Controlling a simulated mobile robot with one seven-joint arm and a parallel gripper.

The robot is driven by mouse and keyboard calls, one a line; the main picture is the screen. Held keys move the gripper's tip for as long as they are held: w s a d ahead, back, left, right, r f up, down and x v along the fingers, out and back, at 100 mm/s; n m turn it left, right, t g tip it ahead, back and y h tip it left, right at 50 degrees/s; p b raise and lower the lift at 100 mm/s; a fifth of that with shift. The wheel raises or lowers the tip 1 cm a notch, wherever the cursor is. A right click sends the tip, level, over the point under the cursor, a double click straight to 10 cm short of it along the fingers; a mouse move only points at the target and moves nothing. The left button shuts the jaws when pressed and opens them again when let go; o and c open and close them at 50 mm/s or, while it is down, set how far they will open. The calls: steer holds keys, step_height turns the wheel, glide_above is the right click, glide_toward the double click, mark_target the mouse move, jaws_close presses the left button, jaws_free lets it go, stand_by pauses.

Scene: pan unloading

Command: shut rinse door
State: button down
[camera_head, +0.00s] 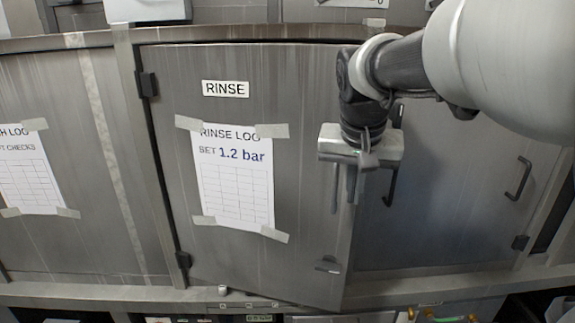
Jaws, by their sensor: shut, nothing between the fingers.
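The rinse door (300,105) is a grey metal panel with a RINSE label and a taped paper reading "RINSE LOG, SET 1.2 bar". Its hinges are on the left. It stands slightly ajar, with its lower right corner swung out past the bottom rail. My gripper (352,184) is shut and empty, with fingers pointing down in front of the door's upper right edge. I cannot tell whether it touches the door. A vertical bar (334,188) beside the fingers looks like the door's handle. My gripper and arm hide part of the right edge.
A grey panel (450,205) to the right has dark handles (518,178). Another panel (75,95) with a taped log sheet is on the left. A metal rail (120,295) runs along the bottom. My arm crosses the upper right.

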steer(key=w+d+n+y+p, duration=0.1)
steer(key=w+p, duration=0.3)
steer(key=w, duration=0.6)
steer(key=shift+w+d+n, duration=0.2)
steer(key=shift+d+n, duration=0.45)
steer(key=shift+n, duration=0.15)
steer(key=shift+s, duration=0.1)
